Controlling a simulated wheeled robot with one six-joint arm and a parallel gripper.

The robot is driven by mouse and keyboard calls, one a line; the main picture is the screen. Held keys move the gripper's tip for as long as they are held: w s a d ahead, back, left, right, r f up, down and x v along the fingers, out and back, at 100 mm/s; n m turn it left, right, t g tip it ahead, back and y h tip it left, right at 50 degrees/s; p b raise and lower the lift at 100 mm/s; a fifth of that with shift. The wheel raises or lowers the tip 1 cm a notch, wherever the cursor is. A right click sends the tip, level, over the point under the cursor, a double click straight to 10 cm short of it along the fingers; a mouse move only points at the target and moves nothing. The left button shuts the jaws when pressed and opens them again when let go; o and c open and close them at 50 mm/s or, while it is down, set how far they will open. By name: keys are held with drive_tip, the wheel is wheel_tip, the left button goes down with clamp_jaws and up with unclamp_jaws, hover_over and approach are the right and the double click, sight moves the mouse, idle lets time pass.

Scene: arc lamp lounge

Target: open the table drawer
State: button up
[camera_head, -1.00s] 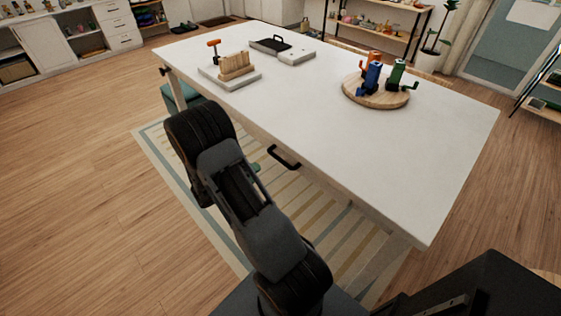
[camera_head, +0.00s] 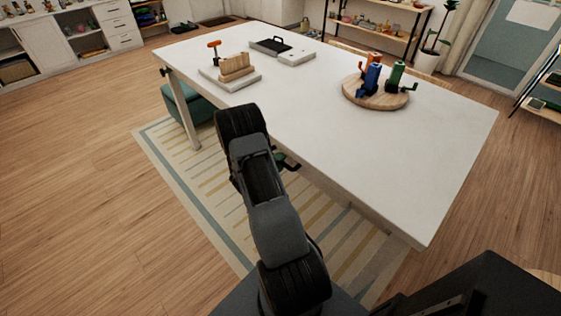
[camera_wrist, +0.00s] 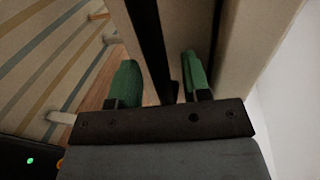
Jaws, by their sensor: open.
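The white table (camera_head: 340,150) stands in front of me in the head view, with its drawer under the near long edge. In the wrist view, the drawer's black bar handle (camera_wrist: 148,42) runs between the two green fingers of my gripper (camera_wrist: 160,76). The fingers are open, one on each side of the bar, and I cannot tell whether either touches it. The pale drawer front (camera_wrist: 187,28) lies behind the handle. In the head view, my arm hides most of the handle and gripper. No drawer opening is visible.
On the table are a round wooden board (camera_head: 362,98) with several coloured mugs or grinders, a slab (camera_head: 232,84) with wooden blocks, and a black tray (camera_head: 268,47). A teal stool (camera_head: 187,103) stands under the left end. A striped rug (camera_head: 185,165) lies below.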

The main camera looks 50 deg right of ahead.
drive_tip(key=shift+d, duration=0.4)
clamp_jaws()
idle(0.4)
